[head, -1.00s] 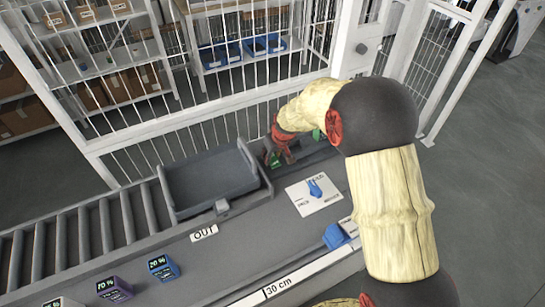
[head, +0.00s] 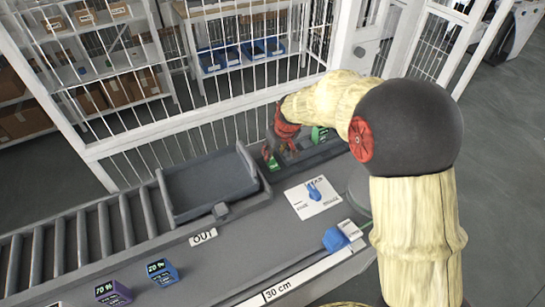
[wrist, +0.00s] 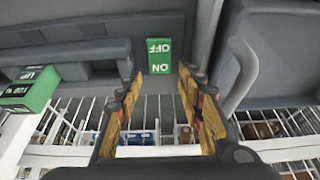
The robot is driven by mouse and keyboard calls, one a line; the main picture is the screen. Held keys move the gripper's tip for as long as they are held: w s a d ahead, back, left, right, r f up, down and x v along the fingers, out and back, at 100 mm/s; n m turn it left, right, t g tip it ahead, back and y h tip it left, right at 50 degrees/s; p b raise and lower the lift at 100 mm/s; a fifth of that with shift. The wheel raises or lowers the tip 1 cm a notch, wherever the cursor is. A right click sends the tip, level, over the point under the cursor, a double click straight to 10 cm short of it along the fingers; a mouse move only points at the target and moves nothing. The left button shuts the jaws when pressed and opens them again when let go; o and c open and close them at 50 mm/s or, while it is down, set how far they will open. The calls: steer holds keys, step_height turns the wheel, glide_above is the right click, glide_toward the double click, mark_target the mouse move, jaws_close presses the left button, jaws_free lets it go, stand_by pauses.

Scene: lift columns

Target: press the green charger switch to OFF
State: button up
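The green charger switch (wrist: 159,56) is a small plate with ON and OFF in white, upside down in the wrist view. It sits on a dark grey surface just beyond my fingertips. In the head view, a green patch (head: 272,163) by the fingers is probably this switch, partly hidden. My gripper (wrist: 161,78) is open and empty, its two fingers spread to either side of the switch in the picture. In the head view my gripper (head: 284,150) reaches down at the back of the conveyor bench. Contact with the switch cannot be told.
A green cube marked 100% (wrist: 30,88) stands beside the gripper, also in the head view (head: 319,134). A grey tray (head: 210,187) is close on the other side. A white card with a blue lever (head: 314,192) lies in front. A white mesh fence (head: 200,140) runs behind.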

steer(key=shift+v, duration=2.35)
steer(key=s+d+m+g, duration=0.2)
steer(key=s+d, duration=0.1)
steer(key=s, duration=0.7)
steer(key=s+d+r+m+t, duration=0.1)
steer(key=s+d+r, duration=0.2)
steer(key=s+r, duration=0.2)
steer(key=s+d+r+t+h, duration=0.1)
steer(key=s+d+r, duration=0.2)
steer(key=s, duration=0.8)
steer(key=s+d+r+m+t, duration=0.1)
steer(key=s+d+r, duration=0.2)
steer(key=s+r, duration=0.4)
steer(key=shift+s+m+t+h, duration=0.3)
steer(key=shift+s+t, duration=0.1)
steer(key=shift+s, duration=0.2)
